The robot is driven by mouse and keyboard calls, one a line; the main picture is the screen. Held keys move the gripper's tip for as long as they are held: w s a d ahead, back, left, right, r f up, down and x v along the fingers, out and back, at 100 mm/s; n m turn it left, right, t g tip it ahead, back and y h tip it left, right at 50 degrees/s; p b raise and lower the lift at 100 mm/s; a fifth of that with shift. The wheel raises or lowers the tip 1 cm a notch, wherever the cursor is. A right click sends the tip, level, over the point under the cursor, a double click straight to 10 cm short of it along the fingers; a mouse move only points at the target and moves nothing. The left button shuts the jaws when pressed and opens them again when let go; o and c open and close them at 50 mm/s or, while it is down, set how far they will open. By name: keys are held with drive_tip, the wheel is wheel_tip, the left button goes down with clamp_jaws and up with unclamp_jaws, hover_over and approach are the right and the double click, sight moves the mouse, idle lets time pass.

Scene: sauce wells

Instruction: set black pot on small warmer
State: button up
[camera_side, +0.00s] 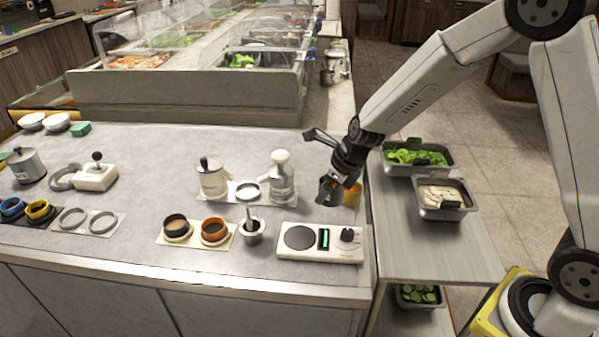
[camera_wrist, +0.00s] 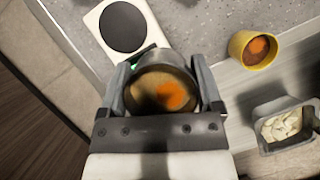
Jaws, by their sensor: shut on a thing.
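My gripper (camera_side: 338,180) is shut on a dark pot (camera_side: 329,192) and holds it above the counter, behind the right end of the small warmer. In the wrist view my gripper (camera_wrist: 165,82) clasps the pot (camera_wrist: 163,88) from both sides; brownish and orange contents show inside it. The small warmer (camera_side: 291,253) is a white unit with a round black plate, a green display and a dark knob. In the wrist view the warmer (camera_wrist: 104,49) shows its black plate at the upper left, apart from the pot, and the pot and gripper hide its lower part.
A yellow cup (camera_wrist: 254,48) with orange contents stands on the counter right of the pot. A grey metal cup (camera_side: 251,232) with a handle stands left of the warmer. A white holder (camera_side: 196,236) with two round cups lies further left. Food trays (camera_side: 443,213) stand on the right side table.

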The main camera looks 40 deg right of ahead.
hover_over(292, 234)
drive_tip(key=s, duration=0.1)
drive_tip(key=f, duration=0.2)
drive_tip(key=shift+s+d+r, duration=0.1)
drive_tip(key=shift+d+r, duration=0.1)
drive_tip(key=shift+d, duration=0.1)
drive_tip(key=shift+f, duration=0.1)
drive_tip(key=shift+f, duration=3.1)
drive_tip(key=shift+f, duration=0.55)
drive_tip(key=o, duration=1.1)
drive_tip(key=shift+r, duration=0.1)
drive_tip(key=shift+r, duration=3.9)
